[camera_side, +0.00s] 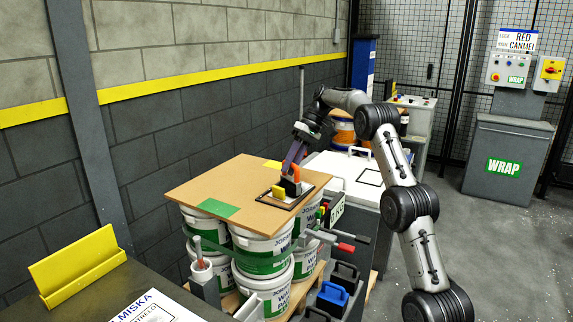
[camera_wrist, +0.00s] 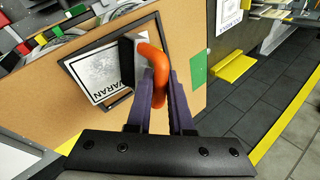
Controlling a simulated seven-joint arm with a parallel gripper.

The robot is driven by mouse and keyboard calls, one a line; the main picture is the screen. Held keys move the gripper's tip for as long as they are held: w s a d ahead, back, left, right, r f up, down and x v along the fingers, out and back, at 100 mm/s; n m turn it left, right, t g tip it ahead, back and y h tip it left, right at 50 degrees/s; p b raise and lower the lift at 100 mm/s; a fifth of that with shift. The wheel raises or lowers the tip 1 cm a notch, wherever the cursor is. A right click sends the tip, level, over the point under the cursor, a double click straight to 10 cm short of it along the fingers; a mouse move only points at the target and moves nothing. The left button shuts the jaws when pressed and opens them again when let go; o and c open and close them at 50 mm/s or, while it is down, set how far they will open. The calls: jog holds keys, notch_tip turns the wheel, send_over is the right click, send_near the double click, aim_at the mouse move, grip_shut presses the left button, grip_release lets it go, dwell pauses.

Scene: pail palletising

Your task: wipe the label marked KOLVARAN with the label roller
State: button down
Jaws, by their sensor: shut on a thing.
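The label (camera_wrist: 92,68) lies on the brown board inside a black frame; the letters VARAN show and the rest of its name is hidden under the roller. The label roller has an orange handle (camera_wrist: 158,62), also seen in the side view (camera_side: 296,172), and a dark head over the label's edge nearest the handle. My gripper (camera_wrist: 160,88) has purple fingers shut on the orange handle. In the side view my gripper (camera_side: 294,160) is low over the board at the frame (camera_side: 268,203). I cannot tell whether the roller head touches the label.
The brown board (camera_side: 215,185) lies on stacked white pails (camera_side: 262,250). Red-handled clamps (camera_side: 340,243) stick out at the right. A yellow holder (camera_side: 77,265) stands on the front-left table.

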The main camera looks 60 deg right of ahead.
jog(key=shift+s+d+r, duration=0.1)
jog(key=shift+s+d, duration=0.15)
jog(key=shift+d, duration=1.15)
jog(key=shift+s+d, duration=0.2)
jog(key=shift+d, duration=1.15)
jog(key=shift+w+a, duration=0.2)
jog(key=shift+a, duration=1.1)
jog(key=shift+w+a, duration=0.2)
jog(key=shift+a, duration=1.15)
jog(key=shift+w+a, duration=0.2)
jog(key=shift+a, duration=1.1)
notch_tip(320, 180, up, 8)
jog(key=shift+s+a, duration=0.1)
jog(key=shift+a, duration=0.05)
